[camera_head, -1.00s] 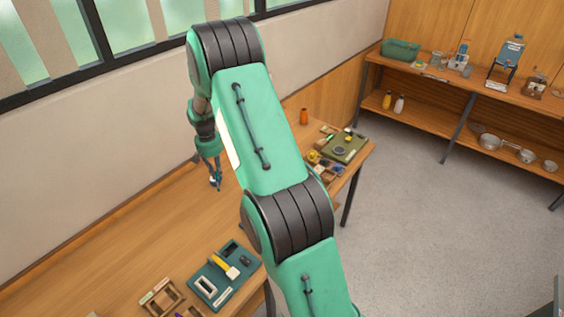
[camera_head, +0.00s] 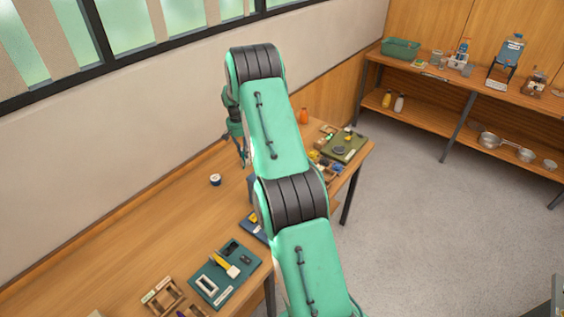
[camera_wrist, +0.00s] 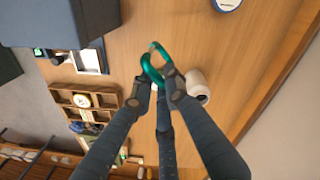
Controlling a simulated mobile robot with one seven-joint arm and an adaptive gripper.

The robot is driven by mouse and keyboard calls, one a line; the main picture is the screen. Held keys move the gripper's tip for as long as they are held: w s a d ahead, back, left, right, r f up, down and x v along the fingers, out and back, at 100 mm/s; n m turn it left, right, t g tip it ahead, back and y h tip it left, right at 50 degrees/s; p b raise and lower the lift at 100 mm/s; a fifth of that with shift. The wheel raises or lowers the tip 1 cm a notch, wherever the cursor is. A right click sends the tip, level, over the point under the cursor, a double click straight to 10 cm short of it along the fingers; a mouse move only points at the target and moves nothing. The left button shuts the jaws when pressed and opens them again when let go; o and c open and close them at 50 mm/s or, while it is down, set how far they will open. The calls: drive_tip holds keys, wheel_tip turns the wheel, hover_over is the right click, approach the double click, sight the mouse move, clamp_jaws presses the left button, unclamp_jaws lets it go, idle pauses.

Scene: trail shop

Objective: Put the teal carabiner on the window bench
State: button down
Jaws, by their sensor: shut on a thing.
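The teal carabiner (camera_wrist: 148,68) is held between the fingertips of my gripper (camera_wrist: 160,84) in the wrist view, its loop sticking out past them. My gripper is shut on it, above the wooden top. In the head view my gripper (camera_head: 243,158) hangs over the far part of the long wooden bench under the window (camera_head: 150,222), partly hidden by my arm. The carabiner cannot be made out there.
A small round white-and-dark item (camera_head: 215,180) stands on the bench; bare wood surrounds it. A pale cylinder (camera_wrist: 197,84) lies close beside my fingers. A teal tray (camera_head: 209,289) and wooden organizer (camera_head: 160,298) are nearer.

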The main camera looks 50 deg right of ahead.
wheel_tip(320, 180, down, 6)
drive_tip(key=shift+f, duration=0.15)
idle(0.6)
drive_tip(key=shift+f+p, duration=0.3)
drive_tip(key=shift+f, duration=1.55)
drive_tip(key=shift+f, duration=0.2)
drive_tip(key=c, duration=1.7)
unclamp_jaws()
drive_tip(key=shift+r, duration=0.15)
drive_tip(key=r, duration=1.2)
drive_tip(key=shift+w+a+b, duration=0.25)
drive_tip(key=shift+a+b, duration=0.05)
drive_tip(key=shift+b, duration=0.05)
